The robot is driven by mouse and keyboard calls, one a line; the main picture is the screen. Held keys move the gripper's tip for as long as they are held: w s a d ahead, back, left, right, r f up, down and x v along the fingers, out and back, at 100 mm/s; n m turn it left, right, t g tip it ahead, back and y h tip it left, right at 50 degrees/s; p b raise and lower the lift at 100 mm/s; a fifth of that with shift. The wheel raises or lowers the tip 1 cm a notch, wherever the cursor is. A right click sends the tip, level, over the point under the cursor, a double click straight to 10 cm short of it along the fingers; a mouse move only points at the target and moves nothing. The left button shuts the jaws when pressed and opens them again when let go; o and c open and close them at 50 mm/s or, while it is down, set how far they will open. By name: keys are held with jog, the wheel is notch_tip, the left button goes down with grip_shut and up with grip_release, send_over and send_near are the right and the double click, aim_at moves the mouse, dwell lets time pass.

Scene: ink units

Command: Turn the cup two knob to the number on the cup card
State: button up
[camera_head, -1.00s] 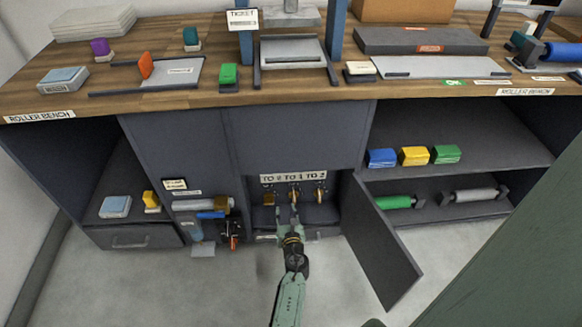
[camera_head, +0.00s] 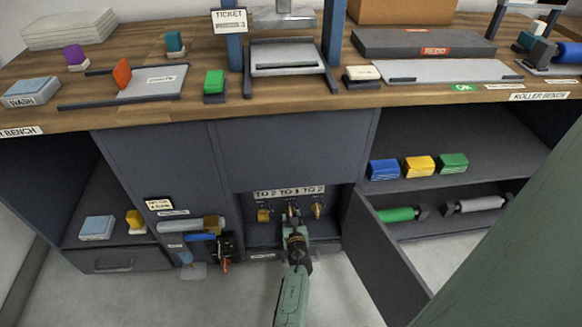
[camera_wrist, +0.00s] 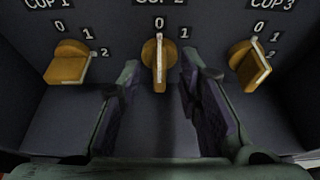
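The cup two knob (camera_wrist: 158,65) is brass-coloured with a white line, upright under the 0, in the middle of the wrist view. A 1 is printed to its right. My gripper (camera_wrist: 160,88) is open, one finger on each side just below this knob; contact is not visible. In the head view, a card strip (camera_head: 289,192) above the knobs appears to read TO 2, TO 1, TO 2. My gripper (camera_head: 293,220) partly hides the middle knob there.
An open cabinet door (camera_head: 380,260) stands right of my arm. Shelves at right hold coloured blocks (camera_head: 418,166) and a green roller (camera_head: 397,214).

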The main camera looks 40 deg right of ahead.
jog(key=shift+b+x, duration=0.3)
jog(key=shift+x, duration=0.65)
jog(key=shift+c, duration=0.2)
grip_shut()
